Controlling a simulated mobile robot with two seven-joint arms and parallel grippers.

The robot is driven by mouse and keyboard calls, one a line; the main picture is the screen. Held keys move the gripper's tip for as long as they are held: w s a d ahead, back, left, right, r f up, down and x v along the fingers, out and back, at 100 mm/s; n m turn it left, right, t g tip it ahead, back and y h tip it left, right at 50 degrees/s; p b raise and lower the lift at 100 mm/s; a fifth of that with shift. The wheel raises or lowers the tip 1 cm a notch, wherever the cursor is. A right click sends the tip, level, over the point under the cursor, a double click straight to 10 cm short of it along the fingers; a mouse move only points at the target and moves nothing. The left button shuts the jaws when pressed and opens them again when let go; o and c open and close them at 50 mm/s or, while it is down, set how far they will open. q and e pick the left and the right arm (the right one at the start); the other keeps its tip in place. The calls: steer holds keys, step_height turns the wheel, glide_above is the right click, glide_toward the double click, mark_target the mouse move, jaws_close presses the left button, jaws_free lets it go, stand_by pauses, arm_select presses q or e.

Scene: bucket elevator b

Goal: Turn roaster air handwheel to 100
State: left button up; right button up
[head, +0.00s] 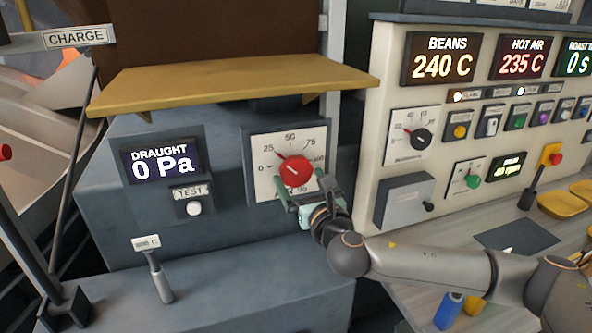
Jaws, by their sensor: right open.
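The red round handwheel (295,170) sits at the middle of a white dial plate (263,183) marked 0, 25, 50 and 75, with the mark on the right side hard to read. Its dark pointer aims up and left, near the 25 mark. My right gripper (304,188) is at the lower part of the wheel, its green-grey fingers open and spread to either side of the wheel's lower edge. I cannot tell whether they touch it. The gripper hides the lower right of the dial and part of its label. My left gripper is not in view.
A yellow shelf (230,80) juts out above the dial. Left of the dial are a draught display (161,165) reading 0 Pa and a white test button (194,208). A control panel (376,100) stands right. A small lever (158,275) rises at lower left.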

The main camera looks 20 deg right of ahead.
mark_target(298, 176)
steer(key=shift+w, duration=1.65)
steer(key=c, duration=1.1)
